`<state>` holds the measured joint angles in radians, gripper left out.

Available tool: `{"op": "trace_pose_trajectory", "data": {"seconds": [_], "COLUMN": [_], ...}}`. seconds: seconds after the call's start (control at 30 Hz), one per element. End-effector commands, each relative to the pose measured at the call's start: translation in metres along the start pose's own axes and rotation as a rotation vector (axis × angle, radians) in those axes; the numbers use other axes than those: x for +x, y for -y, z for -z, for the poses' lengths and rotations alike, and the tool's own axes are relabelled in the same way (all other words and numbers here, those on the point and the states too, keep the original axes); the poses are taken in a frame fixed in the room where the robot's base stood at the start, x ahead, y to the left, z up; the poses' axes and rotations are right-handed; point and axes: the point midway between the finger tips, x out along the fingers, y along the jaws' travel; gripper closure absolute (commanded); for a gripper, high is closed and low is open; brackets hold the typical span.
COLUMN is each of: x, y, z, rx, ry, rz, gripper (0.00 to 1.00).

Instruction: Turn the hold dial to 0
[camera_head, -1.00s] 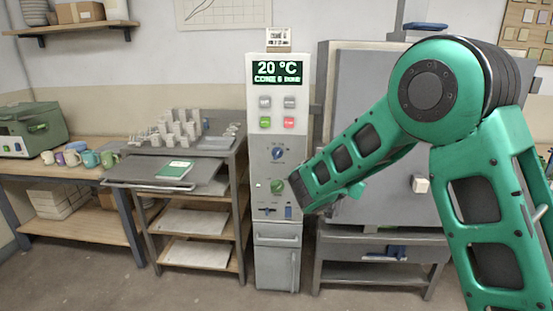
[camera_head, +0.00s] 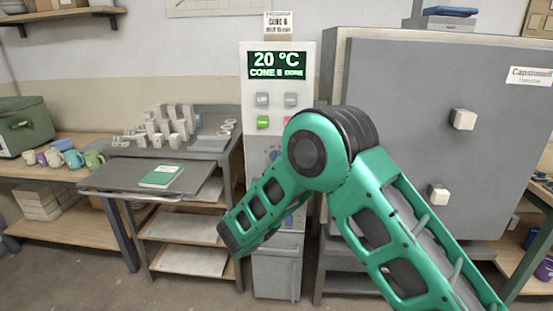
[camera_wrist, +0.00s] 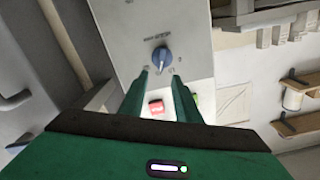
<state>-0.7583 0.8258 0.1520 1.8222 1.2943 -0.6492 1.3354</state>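In the wrist view a blue dial (camera_wrist: 161,58) stands on the grey panel of the control cabinet, just past my fingertips; I cannot read its marks. My gripper (camera_wrist: 160,76) has its two green fingers apart with nothing gripped between them. Whether they touch the dial is unclear. In the head view the control cabinet (camera_head: 273,262) shows "20 °C" and "CONE 6" on its display (camera_head: 277,65). Which dial is the hold dial cannot be read.
A red button (camera_wrist: 156,106) and a green button (camera_wrist: 193,98) lie beyond my fingers in the wrist view. A grey kiln (camera_head: 440,110) stands right of the cabinet. A cart (camera_head: 130,181) with white pieces and a green book (camera_head: 161,176) stands left.

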Motion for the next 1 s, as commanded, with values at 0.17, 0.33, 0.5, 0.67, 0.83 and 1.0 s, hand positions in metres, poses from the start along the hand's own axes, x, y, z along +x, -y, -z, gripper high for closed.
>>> {"op": "trace_pose_trajectory", "data": {"seconds": [0.17, 0.33, 0.5, 0.67, 0.83, 1.0], "x": [0.013, 0.042, 0.071, 0.091, 0.103, 0.105], "y": [0.003, 0.004, 0.004, 0.005, 0.005, 0.006], "z": [-0.001, -0.002, -0.002, -0.002, -0.002, -0.002], "rx": [0.002, 0.003, 0.002, 0.001, 0.001, 0.000], "ry": [-0.001, 0.000, -0.001, 0.001, 0.001, 0.002], "rz": [0.003, 0.003, 0.004, 0.005, 0.006, 0.006], "gripper": [0.70, 0.70, 0.70, 0.70, 0.70, 0.70]}}
